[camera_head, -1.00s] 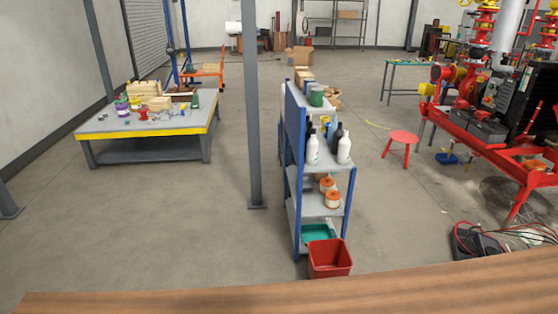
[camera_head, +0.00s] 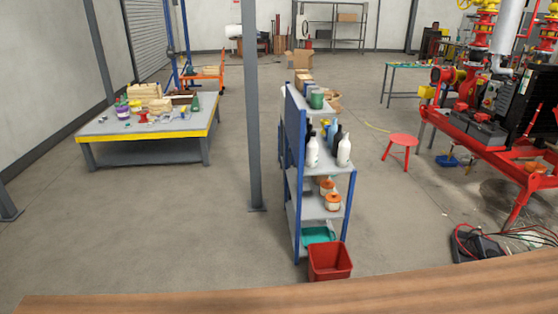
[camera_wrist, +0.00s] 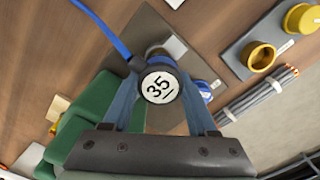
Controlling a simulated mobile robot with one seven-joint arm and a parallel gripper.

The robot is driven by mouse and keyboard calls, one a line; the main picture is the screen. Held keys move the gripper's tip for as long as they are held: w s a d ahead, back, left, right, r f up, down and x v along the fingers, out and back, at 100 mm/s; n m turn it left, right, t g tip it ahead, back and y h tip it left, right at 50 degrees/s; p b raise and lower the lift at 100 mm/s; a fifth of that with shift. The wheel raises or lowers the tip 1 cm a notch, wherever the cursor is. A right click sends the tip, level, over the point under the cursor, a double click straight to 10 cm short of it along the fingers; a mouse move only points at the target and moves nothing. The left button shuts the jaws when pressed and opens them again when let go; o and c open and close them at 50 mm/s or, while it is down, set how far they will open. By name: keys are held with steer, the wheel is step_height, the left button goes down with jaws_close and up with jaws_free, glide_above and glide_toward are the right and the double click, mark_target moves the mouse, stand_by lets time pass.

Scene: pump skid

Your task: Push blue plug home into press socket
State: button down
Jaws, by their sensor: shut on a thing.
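In the wrist view, my gripper (camera_wrist: 160,95) has its two blue-grey fingers closed on either side of the blue plug (camera_wrist: 173,68). The plug has a round white end face marked "35" turned to the camera, and a blue cable (camera_wrist: 100,30) leads off to the upper left. A dark plate (camera_wrist: 143,28) lies on the wooden surface beyond the plug. A grey round part just behind the plug may be the press socket, but the plug covers much of it. I cannot tell how far the plug is inserted. In the head view neither gripper nor plug shows.
In the wrist view, yellow round fittings (camera_wrist: 258,57) sit on a grey plate at right, above a bundle of grey rods (camera_wrist: 258,93). A green object (camera_wrist: 85,138) is close at left. Another blue part (camera_wrist: 205,90) lies right of the plug. The head view shows a wooden top (camera_head: 300,290).

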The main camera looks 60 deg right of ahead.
steer(key=shift+f+b, duration=0.85)
steer(key=shift+f, duration=0.45)
steer(key=shift+c, duration=0.6)
jaws_free()
steer(key=shift+r, duration=0.1)
step_height(320, 180, up, 13)
steer(key=shift+a+f+b, duration=0.1)
steer(key=shift+a+b, duration=0.05)
steer(key=shift+b, duration=0.15)
